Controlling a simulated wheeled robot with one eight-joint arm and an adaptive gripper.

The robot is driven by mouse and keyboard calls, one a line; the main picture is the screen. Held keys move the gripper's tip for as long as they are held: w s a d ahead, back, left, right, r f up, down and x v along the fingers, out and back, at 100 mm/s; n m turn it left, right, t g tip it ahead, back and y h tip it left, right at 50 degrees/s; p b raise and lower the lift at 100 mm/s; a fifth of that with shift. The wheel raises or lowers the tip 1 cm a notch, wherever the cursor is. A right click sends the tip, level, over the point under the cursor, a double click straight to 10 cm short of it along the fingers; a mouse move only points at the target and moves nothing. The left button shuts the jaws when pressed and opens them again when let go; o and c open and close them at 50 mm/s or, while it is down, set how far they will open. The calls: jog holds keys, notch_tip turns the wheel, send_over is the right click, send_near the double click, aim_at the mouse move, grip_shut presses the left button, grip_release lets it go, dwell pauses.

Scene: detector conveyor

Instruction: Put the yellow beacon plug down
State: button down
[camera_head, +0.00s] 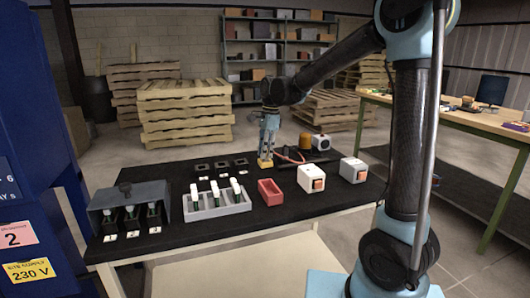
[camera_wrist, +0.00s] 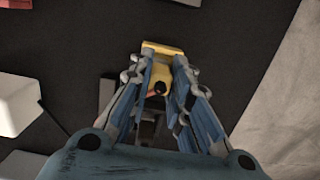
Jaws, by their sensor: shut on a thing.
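The yellow beacon plug (camera_wrist: 160,75) is between the fingers of my gripper (camera_wrist: 158,85) in the wrist view, with a dark round part facing the camera. In the head view the plug (camera_head: 265,163) shows as a small yellow piece under the tips of my gripper (camera_head: 267,150), at the back of the black table mat (camera_head: 240,230). My gripper points down and is shut on the plug. The plug is at or just above the mat; I cannot tell whether it touches.
Right of my gripper are dark cables (camera_head: 290,157) and an orange-domed item (camera_head: 305,141). A grey housing (camera_head: 128,196) stands left.

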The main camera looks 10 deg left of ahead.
jog(key=c, duration=1.5)
grip_release()
jog(key=shift+f, duration=0.1)
jog(key=r, duration=0.4)
jog(key=d+r, duration=0.1)
jog(key=r, duration=0.7)
jog(key=shift+w+d+r, duration=0.1)
jog(key=shift+w+d, duration=0.05)
jog(key=shift+w, duration=0.15)
